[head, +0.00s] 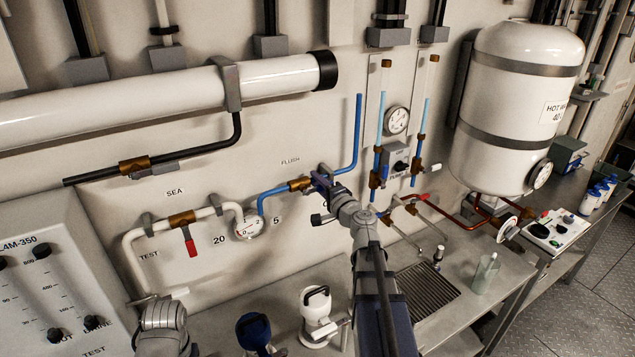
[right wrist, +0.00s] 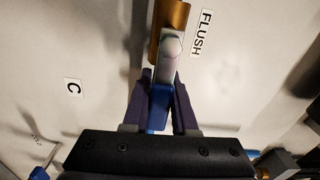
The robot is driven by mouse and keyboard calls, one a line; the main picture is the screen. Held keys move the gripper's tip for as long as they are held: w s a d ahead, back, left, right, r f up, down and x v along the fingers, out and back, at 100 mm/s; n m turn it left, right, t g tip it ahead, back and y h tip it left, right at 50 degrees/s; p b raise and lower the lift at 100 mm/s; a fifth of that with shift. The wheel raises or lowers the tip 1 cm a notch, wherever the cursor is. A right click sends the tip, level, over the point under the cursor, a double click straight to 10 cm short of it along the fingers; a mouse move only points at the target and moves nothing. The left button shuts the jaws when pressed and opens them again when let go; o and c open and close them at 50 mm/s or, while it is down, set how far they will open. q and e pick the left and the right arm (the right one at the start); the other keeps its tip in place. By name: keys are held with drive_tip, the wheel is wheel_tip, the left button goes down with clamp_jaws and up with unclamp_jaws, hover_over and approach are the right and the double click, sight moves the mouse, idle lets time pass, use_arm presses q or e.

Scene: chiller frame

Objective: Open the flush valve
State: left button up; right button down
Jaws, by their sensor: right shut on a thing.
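The flush valve (head: 300,184) is a brass body on a blue pipe, below the FLUSH label (head: 290,161). In the right wrist view its brass body (right wrist: 172,22) is at the top, and a grey lever (right wrist: 168,70) with a blue grip (right wrist: 158,108) runs from it, roughly in line with the body. My right gripper (head: 322,182) is at the valve's right side. In the right wrist view its dark fingers (right wrist: 159,100) are shut on the blue grip, one on each side. The pipe behind is partly hidden by the gripper. My left gripper is out of view.
A brass valve with a red lever (head: 190,243) sits on the white pipe to the left, near a round gauge (head: 248,226). A blue pipe (head: 357,135) rises right of my gripper. Below are a white item (head: 317,308) and a drain grate (head: 428,290) on the counter.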

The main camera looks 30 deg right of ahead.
drive_tip(key=shift+w+d+r, duration=0.15)
drive_tip(key=c, duration=1.1)
unclamp_jaws()
drive_tip(key=shift+c, duration=0.2)
drive_tip(key=o, duration=0.4)
drive_tip(key=shift+s, duration=0.2)
drive_tip(key=s, duration=0.7)
drive_tip(key=shift+s, duration=0.35)
